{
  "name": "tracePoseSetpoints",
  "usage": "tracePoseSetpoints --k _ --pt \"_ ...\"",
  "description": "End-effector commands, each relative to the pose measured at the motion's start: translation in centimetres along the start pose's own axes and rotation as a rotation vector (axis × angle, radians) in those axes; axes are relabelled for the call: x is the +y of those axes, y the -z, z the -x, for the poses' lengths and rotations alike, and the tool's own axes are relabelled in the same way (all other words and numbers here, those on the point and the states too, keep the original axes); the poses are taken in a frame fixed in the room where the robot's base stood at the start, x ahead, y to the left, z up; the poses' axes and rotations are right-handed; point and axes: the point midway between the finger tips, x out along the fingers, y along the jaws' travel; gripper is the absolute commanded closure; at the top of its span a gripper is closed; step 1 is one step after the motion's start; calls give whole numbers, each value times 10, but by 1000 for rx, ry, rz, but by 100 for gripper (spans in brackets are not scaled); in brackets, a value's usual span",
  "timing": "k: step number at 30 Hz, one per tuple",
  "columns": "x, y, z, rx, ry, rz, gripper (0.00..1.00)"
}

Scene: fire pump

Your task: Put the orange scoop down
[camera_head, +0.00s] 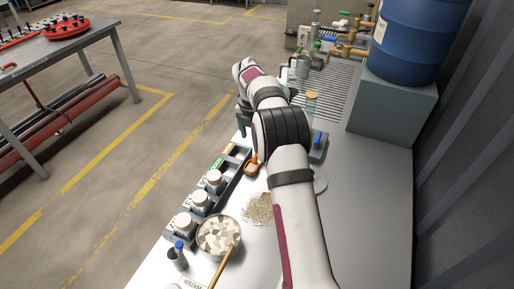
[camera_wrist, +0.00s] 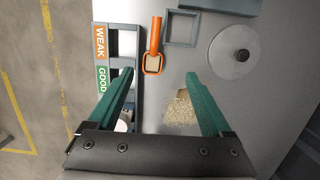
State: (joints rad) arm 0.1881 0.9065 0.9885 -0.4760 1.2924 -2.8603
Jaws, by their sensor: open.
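The orange scoop (camera_wrist: 154,62) lies on the pale bench top in the wrist view, its handle pointing to the top of the picture. Its small bowl looks tan inside. In the head view the scoop (camera_head: 252,168) shows as a small orange shape beside the rack, partly hidden by my arm. My gripper (camera_wrist: 160,80) is open, with its two green fingers spread wide and nothing between them. The scoop lies ahead of the fingertips and apart from them in the wrist view. My gripper is mostly hidden behind my arm in the head view.
A dark rack (camera_head: 205,200) holding white-lidded jars stands left of the scoop, with WEAK and GOOD labels. A tan grain pile (camera_wrist: 180,112), a square grey tray (camera_wrist: 181,28) and a round lid (camera_wrist: 235,52) are nearby. A bowl (camera_head: 218,234) of pale chunks stands at the front.

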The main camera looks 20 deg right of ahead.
Motion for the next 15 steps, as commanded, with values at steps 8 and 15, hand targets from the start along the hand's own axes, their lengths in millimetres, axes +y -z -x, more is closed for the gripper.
tracePoseSetpoints --k 8,15 --pt "0 0 27 1 0 0 16" --pt "-19 75 106 75 -13 -641 16"
